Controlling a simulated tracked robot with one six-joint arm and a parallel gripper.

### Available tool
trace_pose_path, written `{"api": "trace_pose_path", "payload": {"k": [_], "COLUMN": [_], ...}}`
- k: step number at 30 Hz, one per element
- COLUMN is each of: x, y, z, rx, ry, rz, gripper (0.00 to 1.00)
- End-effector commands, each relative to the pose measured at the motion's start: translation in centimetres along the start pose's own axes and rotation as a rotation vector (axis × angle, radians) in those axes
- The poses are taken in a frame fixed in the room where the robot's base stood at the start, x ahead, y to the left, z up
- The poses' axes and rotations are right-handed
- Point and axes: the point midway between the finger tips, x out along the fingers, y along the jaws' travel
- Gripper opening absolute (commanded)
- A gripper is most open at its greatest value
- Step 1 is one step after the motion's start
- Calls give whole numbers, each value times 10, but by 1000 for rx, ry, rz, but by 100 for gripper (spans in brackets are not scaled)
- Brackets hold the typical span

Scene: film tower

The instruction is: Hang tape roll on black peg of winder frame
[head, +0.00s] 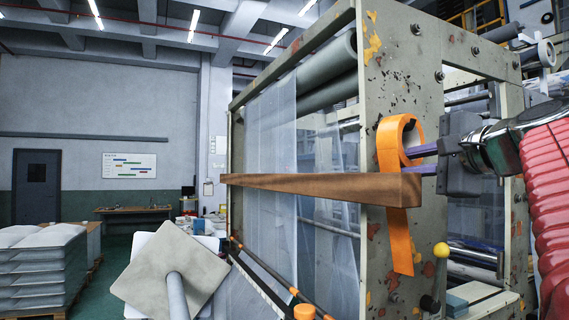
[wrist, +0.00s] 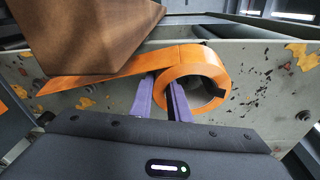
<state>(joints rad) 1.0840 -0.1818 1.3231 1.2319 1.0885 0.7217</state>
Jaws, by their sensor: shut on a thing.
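An orange tape roll (head: 384,150) is held at the near side plate of the winder frame (head: 388,70), with a long tail hanging down across the plate. My gripper (head: 412,160) reaches in from the right, its purple fingers shut on the roll's rim. In the wrist view the roll (wrist: 193,62) sits at the fingertips (wrist: 163,85), its tail running left. A short black bar (wrist: 216,91) shows at the roll's opening and crosses its right rim; I cannot tell whether this is the peg or whether the roll is around it.
A brown beam (head: 320,187) juts across the plate and covers part of the tail; it looms close at upper left in the wrist view (wrist: 85,35). Stacked white sheets (head: 40,265) stand far left.

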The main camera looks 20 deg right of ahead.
Motion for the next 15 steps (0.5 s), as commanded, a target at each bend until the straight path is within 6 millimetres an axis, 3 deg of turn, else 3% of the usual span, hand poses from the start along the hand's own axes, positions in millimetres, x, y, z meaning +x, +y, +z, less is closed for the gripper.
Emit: {"api": "trace_pose_path", "payload": {"k": [15], "x": [8], "y": [5], "z": [1], "rx": [-1], "ry": [-1], "rz": [-1], "gripper": [0]}}
